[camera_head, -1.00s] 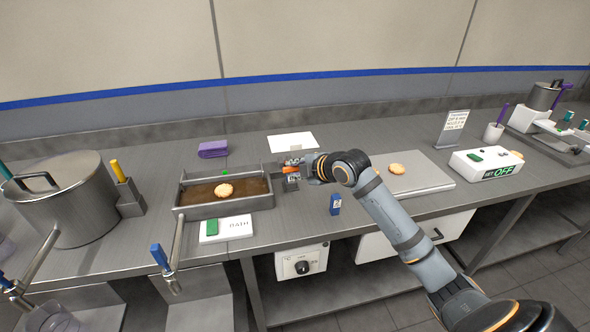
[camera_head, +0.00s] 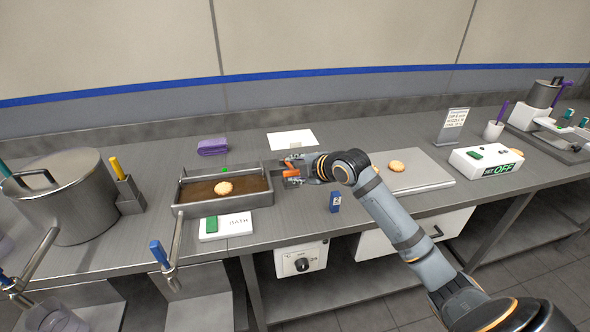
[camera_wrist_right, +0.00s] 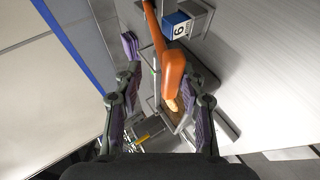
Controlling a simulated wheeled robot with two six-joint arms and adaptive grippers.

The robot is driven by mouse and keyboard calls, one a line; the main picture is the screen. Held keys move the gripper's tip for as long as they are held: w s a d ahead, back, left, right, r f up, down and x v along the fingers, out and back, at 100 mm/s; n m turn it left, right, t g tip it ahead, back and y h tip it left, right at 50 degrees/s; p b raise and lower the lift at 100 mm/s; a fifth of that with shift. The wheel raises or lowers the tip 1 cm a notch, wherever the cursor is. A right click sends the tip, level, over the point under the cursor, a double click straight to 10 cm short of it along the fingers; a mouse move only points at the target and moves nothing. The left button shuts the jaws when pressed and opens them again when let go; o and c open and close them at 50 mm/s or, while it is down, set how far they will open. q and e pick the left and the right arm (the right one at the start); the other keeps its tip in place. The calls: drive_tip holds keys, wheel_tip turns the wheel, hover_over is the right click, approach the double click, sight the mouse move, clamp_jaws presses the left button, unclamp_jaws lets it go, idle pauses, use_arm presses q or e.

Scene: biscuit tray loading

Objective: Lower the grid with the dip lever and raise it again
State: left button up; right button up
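The dip lever has an orange handle (camera_head: 284,169) at the right end of the dark-filled bath (camera_head: 240,203). A round biscuit (camera_head: 223,187) shows inside the bath; the grid under it is hard to make out. My right gripper (camera_head: 297,169) is at the lever from the right. In the right wrist view its fingers (camera_wrist_right: 163,85) are apart, with the orange handle (camera_wrist_right: 172,72) between or just beyond them, nearer the right finger. I cannot tell whether they touch it. A blue-and-white block marked 6 (camera_wrist_right: 178,25) is beyond. My left gripper is not in view.
A small blue block (camera_head: 335,202) stands in front of my right gripper. A second biscuit (camera_head: 396,166) lies on a grey board (camera_head: 425,178). A large pot (camera_head: 70,205) stands left of the bath, and a white BATH panel (camera_head: 238,224) lies in front of it.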

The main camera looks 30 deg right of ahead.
wheel_tip(320, 180, up, 10)
idle(0.4)
idle(0.3)
